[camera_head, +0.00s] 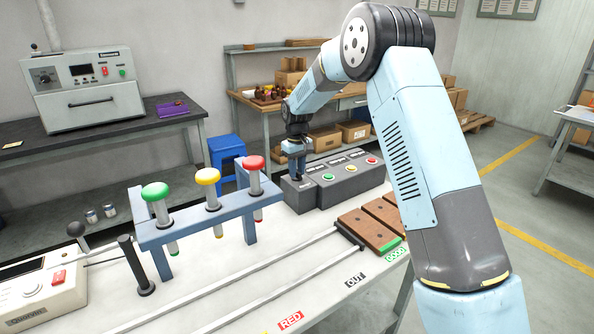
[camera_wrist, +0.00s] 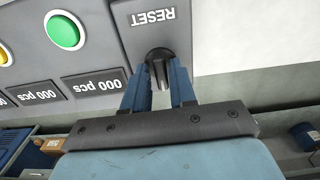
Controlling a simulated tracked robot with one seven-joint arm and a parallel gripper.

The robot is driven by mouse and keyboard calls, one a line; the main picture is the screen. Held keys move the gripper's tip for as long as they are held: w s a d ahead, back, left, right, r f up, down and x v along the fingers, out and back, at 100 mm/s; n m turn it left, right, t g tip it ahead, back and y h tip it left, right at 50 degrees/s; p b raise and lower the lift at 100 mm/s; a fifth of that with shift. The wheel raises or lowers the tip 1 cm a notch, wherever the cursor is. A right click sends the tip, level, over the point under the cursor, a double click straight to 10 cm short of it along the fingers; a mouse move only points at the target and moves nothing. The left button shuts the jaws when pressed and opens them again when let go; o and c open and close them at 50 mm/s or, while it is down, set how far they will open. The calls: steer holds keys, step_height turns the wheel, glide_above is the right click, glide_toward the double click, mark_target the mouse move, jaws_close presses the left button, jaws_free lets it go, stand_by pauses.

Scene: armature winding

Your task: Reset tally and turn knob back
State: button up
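The tally box (camera_head: 345,184) is a grey console on the white bench, with green, yellow and red buttons on top. Its dark knob (camera_wrist: 160,68) sits beside the word RESET, at the top middle of the wrist view. The knob's grip bar runs up and down in that view. The displays (camera_wrist: 95,85) that show there read 000 pcs. My gripper (camera_wrist: 160,82) is down at the knob, with one blue finger on each side, and looks shut on it. In the head view my gripper (camera_head: 295,172) stands over the box's left end and hides the knob.
A blue stand (camera_head: 195,222) with green, yellow and red plungers is left of the box. Brown blocks (camera_head: 368,230) lie in front of it, beside two rails. A white machine (camera_head: 38,290) with a red switch is at the front left.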

steer(key=shift+o, duration=1.1)
step_height(320, 180, up, 14)
steer(key=shift+f, duration=0.2)
